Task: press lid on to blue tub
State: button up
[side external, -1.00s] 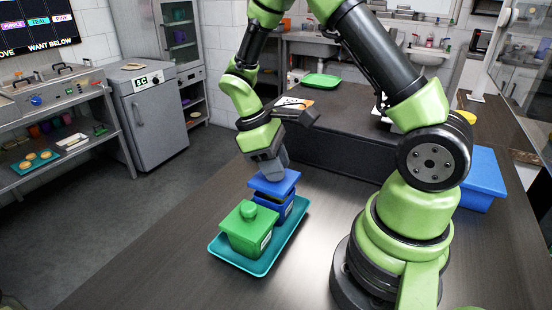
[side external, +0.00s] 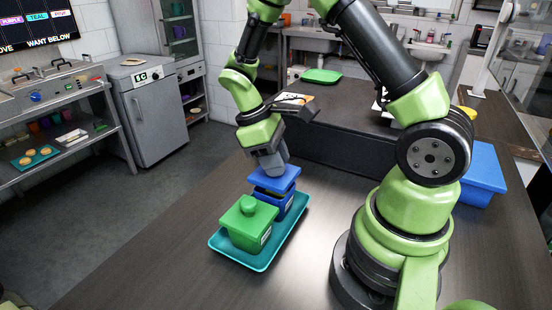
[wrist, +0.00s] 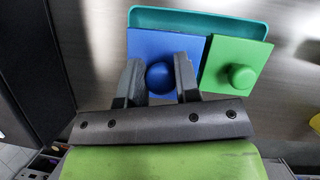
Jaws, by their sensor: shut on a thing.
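My gripper (side external: 271,168) is shut on the knob (wrist: 160,77) of the blue lid (side external: 280,178), with one finger on each side of it in the wrist view. The square blue lid (wrist: 150,48) is over the blue tub (side external: 285,207). In the side view a dark band shows between the lid and the tub at the front left; whether the lid touches the rim anywhere I cannot tell. The tub stands at the far end of a teal tray (side external: 284,241). In the wrist view the lid hides the tub.
A green tub (side external: 243,238) with its green lid (side external: 250,215) on stands on the same tray, close beside the blue tub. A larger blue container (side external: 483,178) is at the right behind my base. The dark counter around the tray is clear.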

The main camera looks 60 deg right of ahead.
jog(key=shift+f, duration=1.55)
dwell(3.2)
jog(key=o, duration=1)
jog(key=shift+c, duration=0.2)
jog(key=shift+v, duration=3.3)
jog(key=shift+r, duration=0.2)
